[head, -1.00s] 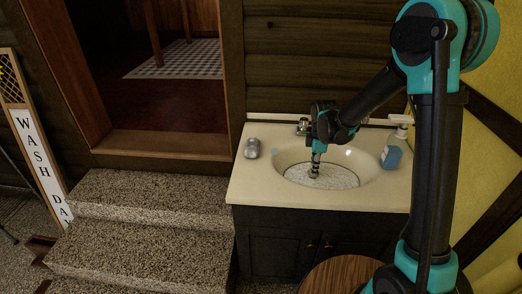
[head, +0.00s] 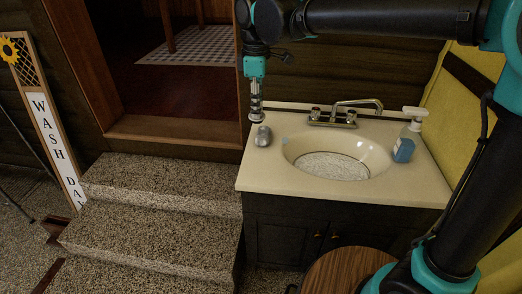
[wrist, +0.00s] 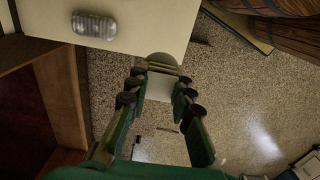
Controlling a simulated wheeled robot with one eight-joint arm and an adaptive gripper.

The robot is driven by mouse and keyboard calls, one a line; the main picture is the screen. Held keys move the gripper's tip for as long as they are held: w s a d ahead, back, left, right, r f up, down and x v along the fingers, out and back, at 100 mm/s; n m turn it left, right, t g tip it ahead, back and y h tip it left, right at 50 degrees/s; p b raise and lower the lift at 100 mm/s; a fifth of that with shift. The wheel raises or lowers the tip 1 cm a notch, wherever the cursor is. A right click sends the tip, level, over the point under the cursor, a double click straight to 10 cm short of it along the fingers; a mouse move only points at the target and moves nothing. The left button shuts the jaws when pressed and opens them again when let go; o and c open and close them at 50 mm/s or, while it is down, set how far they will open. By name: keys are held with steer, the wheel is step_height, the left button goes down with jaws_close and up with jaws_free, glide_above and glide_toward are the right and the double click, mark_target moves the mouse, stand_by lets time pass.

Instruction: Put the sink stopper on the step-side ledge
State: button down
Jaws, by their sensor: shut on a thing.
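My gripper (head: 256,104) points down at the left back corner of the sink counter, beside the doorway. In the head view the stopper is small and dark at the finger ends. The step-side ledge (head: 252,169) is the cream counter strip left of the basin, next to the steps. In the wrist view the stopper overlaps the edge of this ledge (wrist: 150,18); its height above it is unclear.
A grey rounded object (head: 263,136) lies on the ledge, close to my gripper. The oval basin (head: 370,150), faucet (head: 345,113) and blue soap bottle (head: 405,140) are to the right. Stone steps (head: 150,220) descend on the left. A round wooden top (head: 345,270) stands in front.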

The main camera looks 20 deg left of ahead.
steer(key=shift+s+f, duration=0.15)
steer(key=shift+f, duration=0.1)
step_height(320, 180, down, 19)
steer(key=shift+f, duration=0.1)
steer(key=shift+f, duration=0.1)
stand_by(0.3)
steer(key=c, duration=1.3)
jaws_free()
steer(key=shift+c, duration=0.2)
step_height(320, 180, up, 12)
